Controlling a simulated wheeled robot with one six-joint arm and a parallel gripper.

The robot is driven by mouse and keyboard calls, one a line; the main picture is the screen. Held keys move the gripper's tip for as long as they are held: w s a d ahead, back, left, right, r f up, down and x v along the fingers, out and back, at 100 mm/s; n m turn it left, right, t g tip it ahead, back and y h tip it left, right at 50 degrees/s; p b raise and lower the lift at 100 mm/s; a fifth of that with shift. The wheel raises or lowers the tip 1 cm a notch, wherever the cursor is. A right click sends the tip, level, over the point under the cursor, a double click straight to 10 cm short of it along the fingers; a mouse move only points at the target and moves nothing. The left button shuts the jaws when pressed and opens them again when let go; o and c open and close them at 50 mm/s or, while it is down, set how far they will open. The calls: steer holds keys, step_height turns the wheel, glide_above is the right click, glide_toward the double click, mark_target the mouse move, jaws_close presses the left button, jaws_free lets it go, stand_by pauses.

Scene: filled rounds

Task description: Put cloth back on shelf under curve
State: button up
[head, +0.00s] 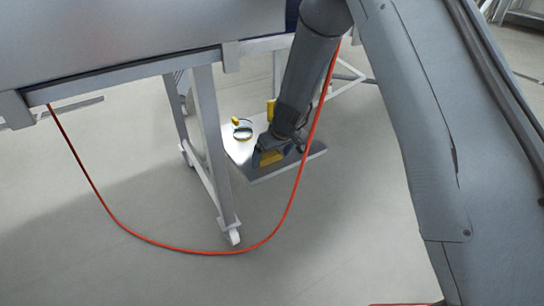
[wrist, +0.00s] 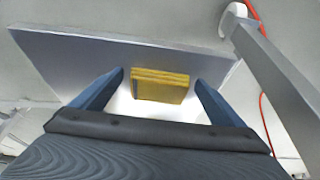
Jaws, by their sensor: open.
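A yellow folded cloth (wrist: 160,85) sits between the two fingers of my gripper (wrist: 159,79) in the wrist view, with a gap on each side. In the head view my gripper (head: 270,150) reaches down over a low shelf (head: 310,154), and the yellow cloth (head: 271,158) shows at its fingertips. The gripper is open. The cloth appears to lie on the shelf, but its underside is hidden. In the wrist view the shelf (wrist: 60,60) spreads behind and around the cloth, grey with a bright white patch.
A round item with yellow (head: 242,129) and another yellow item (head: 270,108) stand on the shelf. An orange cable (head: 180,248) hangs in a long loop in front of it. A grey wheeled stand leg (head: 210,150) is left of the shelf, under a large panel (head: 130,35).

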steer(key=shift+r, duration=0.1)
steer(key=shift+r+p, duration=0.3)
steer(key=p+v, duration=0.4)
steer(key=v, duration=0.7)
steer(key=shift+r, duration=0.25)
steer(key=shift+s+d, duration=0.1)
steer(key=shift+d, duration=0.05)
